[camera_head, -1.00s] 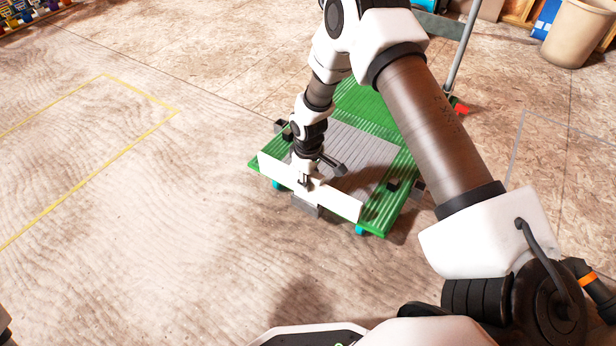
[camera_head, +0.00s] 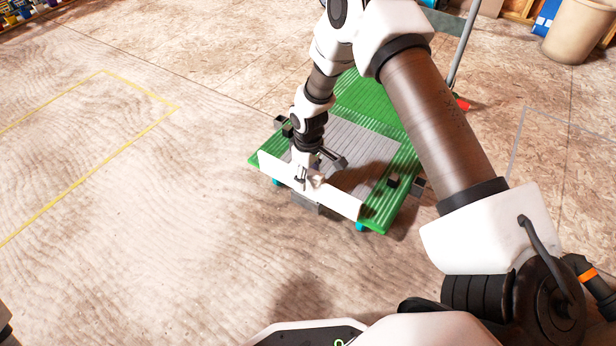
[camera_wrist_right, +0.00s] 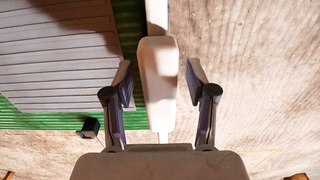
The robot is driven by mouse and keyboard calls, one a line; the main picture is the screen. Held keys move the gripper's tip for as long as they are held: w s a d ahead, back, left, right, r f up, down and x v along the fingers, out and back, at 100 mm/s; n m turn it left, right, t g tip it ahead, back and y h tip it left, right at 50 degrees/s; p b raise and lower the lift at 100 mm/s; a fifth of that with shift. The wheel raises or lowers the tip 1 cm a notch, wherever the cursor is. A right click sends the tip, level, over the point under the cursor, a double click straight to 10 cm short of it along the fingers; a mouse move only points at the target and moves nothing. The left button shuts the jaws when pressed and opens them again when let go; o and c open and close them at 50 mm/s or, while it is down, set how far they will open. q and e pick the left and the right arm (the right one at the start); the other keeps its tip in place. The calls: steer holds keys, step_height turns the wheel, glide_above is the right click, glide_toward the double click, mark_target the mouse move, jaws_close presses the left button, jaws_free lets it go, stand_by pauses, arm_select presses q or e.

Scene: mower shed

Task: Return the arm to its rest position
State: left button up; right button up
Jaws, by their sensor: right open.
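My right arm comes in from the right in the head view and reaches down over a green platform (camera_head: 385,107) with a grey ribbed panel (camera_head: 368,150). My right gripper (camera_head: 301,183) is at the platform's near edge, beside a white upright board (camera_head: 338,196). In the right wrist view the right gripper (camera_wrist_right: 160,85) is open, its two fingers apart on either side of a white block-like part (camera_wrist_right: 158,82) on the board. Whether a finger touches it I cannot tell. My left gripper is not in view.
A yellow taped outline (camera_head: 145,93) marks bare floor on the left. A beige bin (camera_head: 577,30) stands at the top right. A grey pole (camera_head: 464,45) rises behind the platform. The floor left of and in front of the platform is clear.

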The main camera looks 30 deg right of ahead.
step_height(320, 180, up, 10)
steer(key=shift+r, duration=0.2)
